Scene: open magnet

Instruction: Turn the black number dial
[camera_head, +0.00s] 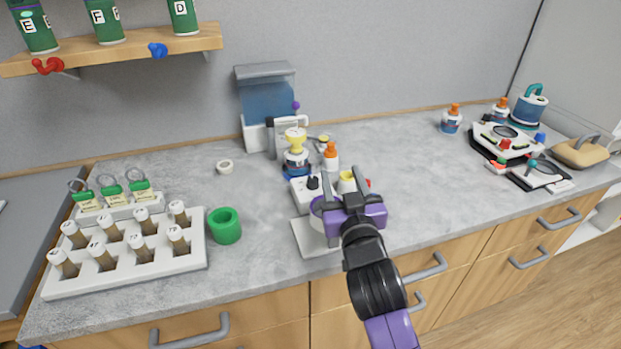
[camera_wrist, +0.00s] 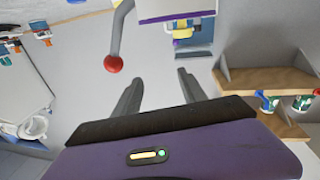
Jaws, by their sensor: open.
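A small black knob (camera_head: 313,183) stands on top of a white device (camera_head: 302,196) in the middle of the counter; it looks like the dial, but no numbers are readable at this size. My gripper (camera_head: 341,181) is open, with nothing seen between its fingers. In the head view it appears just right of the knob and covers part of the device and the white plate (camera_head: 311,239) in front. In the wrist view the open fingers (camera_wrist: 160,88) point toward the wall, and the knob cannot be made out.
Bottles, including an orange-capped one (camera_head: 331,156), stand behind the device. A green ring (camera_head: 225,226) and a white vial rack (camera_head: 190,258) are at left. The wrist view shows a red ball-ended lever (camera_wrist: 113,64) near the fingers.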

